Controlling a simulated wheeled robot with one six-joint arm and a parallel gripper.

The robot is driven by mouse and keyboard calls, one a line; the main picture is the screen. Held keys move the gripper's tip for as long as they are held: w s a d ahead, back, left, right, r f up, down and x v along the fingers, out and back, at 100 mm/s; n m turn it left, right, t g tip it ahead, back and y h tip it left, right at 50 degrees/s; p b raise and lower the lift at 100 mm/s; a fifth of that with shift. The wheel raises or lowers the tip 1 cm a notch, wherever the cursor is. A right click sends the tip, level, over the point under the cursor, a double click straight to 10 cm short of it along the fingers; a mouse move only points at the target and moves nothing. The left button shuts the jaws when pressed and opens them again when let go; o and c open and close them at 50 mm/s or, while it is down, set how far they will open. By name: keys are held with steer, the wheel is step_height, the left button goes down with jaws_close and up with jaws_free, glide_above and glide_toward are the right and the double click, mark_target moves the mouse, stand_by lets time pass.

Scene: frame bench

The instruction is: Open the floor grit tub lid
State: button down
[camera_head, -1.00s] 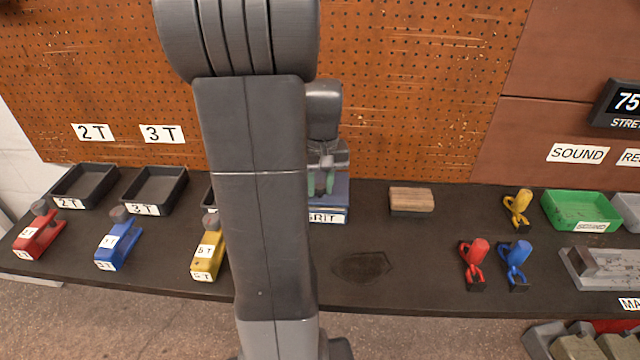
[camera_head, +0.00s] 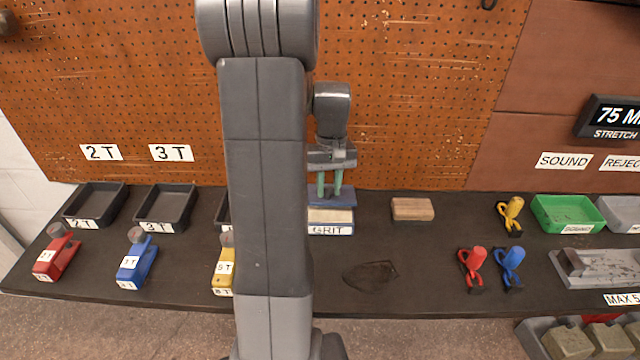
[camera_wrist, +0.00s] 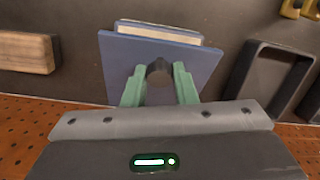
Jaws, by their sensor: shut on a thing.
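The grit tub (camera_head: 330,229) stands at the back of the bench with a GRIT label on its front. Its blue lid (camera_head: 345,200) is in my gripper (camera_head: 329,190), raised a little off the tub, and a pale band of the tub shows below it. In the wrist view the green fingers (camera_wrist: 159,72) are shut on the dark knob of the lid (camera_wrist: 205,62). The lid lies askew over the tub, whose pale rim or inside (camera_wrist: 160,33) shows past its edge. The tub's contents are hidden.
A wooden block (camera_head: 412,209) lies right of the tub, with a dark patch (camera_head: 371,276) in front. Black trays (camera_head: 166,209) are to the left. Red (camera_head: 473,262) and blue (camera_head: 511,260) clamps and a green tray (camera_head: 568,212) are to the right. Pegboard stands close behind.

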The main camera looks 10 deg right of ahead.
steer(key=shift+w+d+r+p, duration=0.2)
steer(key=shift+w+r+p, duration=0.3)
steer(key=shift+w+r, duration=0.15)
steer(key=shift+w+d+r+p, duration=0.15)
steer(key=shift+w+r+p, duration=0.35)
steer(key=shift+w+r, duration=0.1)
steer(key=shift+w+d+r+p, duration=0.2)
steer(key=shift+w+p, duration=0.25)
steer(key=shift+w, duration=0.2)
steer(key=shift+w+d+r+p, duration=0.15)
steer(key=shift+w+p, duration=0.3)
steer(key=shift+w, duration=0.2)
steer(key=c, duration=1.6)
jaws_free()
steer(key=o, duration=0.4)
steer(key=shift+w+d+f, duration=0.1)
steer(key=shift+d+f, duration=0.05)
steer(key=shift+d, duration=0.1)
steer(key=shift+a, duration=0.1)
